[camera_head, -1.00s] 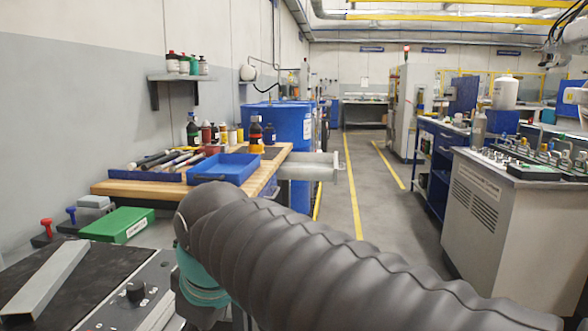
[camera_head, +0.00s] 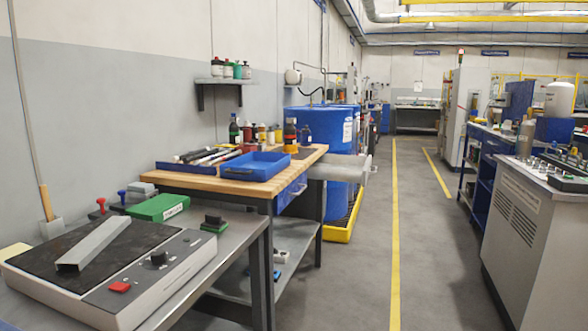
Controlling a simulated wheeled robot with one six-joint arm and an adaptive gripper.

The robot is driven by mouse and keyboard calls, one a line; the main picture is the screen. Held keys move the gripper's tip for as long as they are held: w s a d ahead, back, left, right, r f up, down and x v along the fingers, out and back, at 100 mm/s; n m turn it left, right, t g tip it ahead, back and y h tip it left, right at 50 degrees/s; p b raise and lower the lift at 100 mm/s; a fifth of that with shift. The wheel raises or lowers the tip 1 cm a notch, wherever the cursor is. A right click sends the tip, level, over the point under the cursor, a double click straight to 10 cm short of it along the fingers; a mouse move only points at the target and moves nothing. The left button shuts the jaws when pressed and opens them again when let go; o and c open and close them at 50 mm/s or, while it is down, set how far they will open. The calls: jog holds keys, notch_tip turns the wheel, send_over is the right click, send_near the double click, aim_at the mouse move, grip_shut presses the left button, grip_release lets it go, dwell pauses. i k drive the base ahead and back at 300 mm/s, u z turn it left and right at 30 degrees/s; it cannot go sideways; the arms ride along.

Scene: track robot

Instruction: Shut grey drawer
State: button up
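The grey drawer (camera_head: 338,168) sticks out to the right from under the top of the wooden workbench (camera_head: 215,182), beyond the near bench. It stands open, with its upright front panel (camera_head: 370,164) well clear of the bench, in front of the blue drums. The inside of the drawer is hard to make out from here. A blue drawer front (camera_head: 291,193) shows under the near side of the same workbench. My gripper and arm are not in view.
A near metal bench (camera_head: 240,240) holds a flat device with a grey bar and a green box (camera_head: 158,207). Blue drums (camera_head: 325,123) stand on a yellow tray (camera_head: 340,232) behind the drawer. The grey aisle floor (camera_head: 360,285) is clear; cabinets line the right.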

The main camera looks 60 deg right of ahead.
aim_at(344, 168)
jog(key=u, duration=0.45)
jog(key=k, duration=0.9)
jog(key=z, duration=2.6)
jog(key=i, duration=0.5)
jog(key=u, duration=0.05)
